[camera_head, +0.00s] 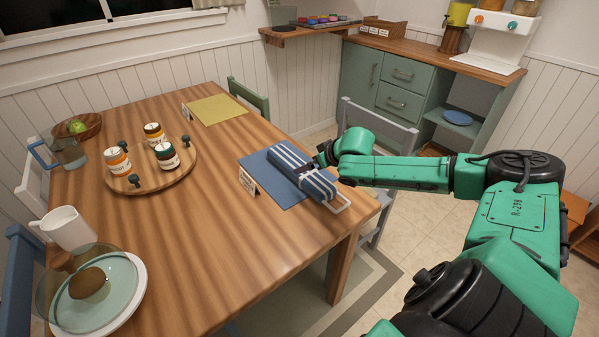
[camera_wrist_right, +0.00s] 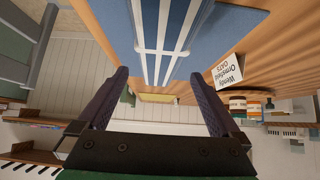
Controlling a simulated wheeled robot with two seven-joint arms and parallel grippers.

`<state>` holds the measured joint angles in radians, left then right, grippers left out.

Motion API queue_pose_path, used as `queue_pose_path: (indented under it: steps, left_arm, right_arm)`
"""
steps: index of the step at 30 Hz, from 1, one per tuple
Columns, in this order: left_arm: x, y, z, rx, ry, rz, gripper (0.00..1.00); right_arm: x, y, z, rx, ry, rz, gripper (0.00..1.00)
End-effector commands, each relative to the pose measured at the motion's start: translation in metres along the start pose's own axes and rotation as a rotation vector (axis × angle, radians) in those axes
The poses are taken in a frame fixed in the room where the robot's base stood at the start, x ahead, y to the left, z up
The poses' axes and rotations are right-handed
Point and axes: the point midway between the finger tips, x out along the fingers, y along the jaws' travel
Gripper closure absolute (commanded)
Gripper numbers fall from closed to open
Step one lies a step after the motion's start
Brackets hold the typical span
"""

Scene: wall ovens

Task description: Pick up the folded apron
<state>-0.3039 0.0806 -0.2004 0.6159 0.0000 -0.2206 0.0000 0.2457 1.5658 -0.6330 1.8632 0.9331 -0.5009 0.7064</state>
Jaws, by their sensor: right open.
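The folded apron (camera_head: 300,172) is a blue bundle with white stripes and a pale band around it. It lies on a blue placemat (camera_head: 262,168) near the table's right edge, with a pale loop at its near end. My right gripper (camera_head: 326,154) is at the apron's right side, low over the table edge. In the right wrist view the two dark fingers (camera_wrist_right: 160,76) are apart, with the striped apron (camera_wrist_right: 168,45) just beyond the tips. No grip on it shows. Whether the fingers touch the apron is unclear. My left gripper is not in view.
A small name card (camera_head: 248,183) stands on the mat's left side. A round wooden tray (camera_head: 150,180) with jars, a yellow placemat (camera_head: 217,109), a white mug (camera_head: 67,228) and a plate with a glass lid are farther left. A grey chair (camera_head: 375,125) stands behind my right arm.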

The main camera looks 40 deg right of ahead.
Motion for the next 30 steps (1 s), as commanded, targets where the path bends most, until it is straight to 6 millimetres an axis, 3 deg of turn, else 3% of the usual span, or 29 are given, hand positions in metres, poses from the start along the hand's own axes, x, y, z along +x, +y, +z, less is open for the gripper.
queue_pose_path:
  steps: [10, 15, 23, 30]
  left_arm:
    - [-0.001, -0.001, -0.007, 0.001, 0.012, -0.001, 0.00]
    - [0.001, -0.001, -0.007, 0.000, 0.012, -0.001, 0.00]
    - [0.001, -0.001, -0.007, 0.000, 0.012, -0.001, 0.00]
    - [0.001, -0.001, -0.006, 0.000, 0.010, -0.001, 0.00]
  right_arm:
    - [0.044, -0.002, -0.001, 0.004, 0.000, -0.004, 0.00]
    - [0.076, -0.001, 0.000, 0.003, 0.000, -0.003, 0.00]
    - [0.082, 0.000, 0.001, -0.002, -0.003, -0.001, 0.00]
    - [0.081, 0.000, 0.000, -0.001, 0.000, -0.001, 0.83]
